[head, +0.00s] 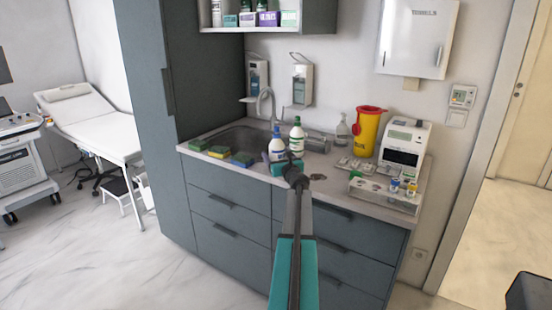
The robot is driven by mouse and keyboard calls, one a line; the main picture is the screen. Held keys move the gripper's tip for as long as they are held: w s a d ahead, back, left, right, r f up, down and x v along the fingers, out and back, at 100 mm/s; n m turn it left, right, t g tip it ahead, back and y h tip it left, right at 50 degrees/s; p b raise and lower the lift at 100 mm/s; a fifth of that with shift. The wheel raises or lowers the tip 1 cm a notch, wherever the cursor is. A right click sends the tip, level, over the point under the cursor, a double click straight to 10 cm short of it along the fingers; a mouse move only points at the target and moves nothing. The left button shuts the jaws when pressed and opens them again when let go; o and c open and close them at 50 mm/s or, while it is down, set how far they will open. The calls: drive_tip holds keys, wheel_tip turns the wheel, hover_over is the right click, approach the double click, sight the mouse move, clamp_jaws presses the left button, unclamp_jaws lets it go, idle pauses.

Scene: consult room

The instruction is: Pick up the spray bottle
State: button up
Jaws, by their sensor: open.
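A white bottle with a blue top (277,148) stands near the front edge of the counter and looks like the spray bottle, though its nozzle is too small to be sure. A white bottle with a green cap (298,135) stands upright close to its right. My gripper (290,163) is open, just in front of these two bottles, and seems to overlap the foot of the blue-topped one in the picture. Its fingers are small and dark, and I cannot tell whether they touch a bottle.
A sink (238,139) with sponges (218,152) along its front lies to the left. A clear bottle (342,134), yellow bin (367,132) and white device (404,146) stand to the right. A clear tray (385,192) sits near the front edge. Open floor lies left.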

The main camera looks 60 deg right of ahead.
sight(277, 147)
drive_tip(key=c, duration=1.7)
drive_tip(key=shift+r, duration=0.1)
drive_tip(key=shift+c, duration=0.2)
drive_tip(key=shift+r, duration=0.8)
wheel_tip(277, 147, up, 2)
drive_tip(key=d+r+b+v, duration=0.1)
drive_tip(key=v, duration=1.5)
drive_tip(key=shift+s+r, duration=0.2)
drive_tip(key=shift+s, duration=0.15)
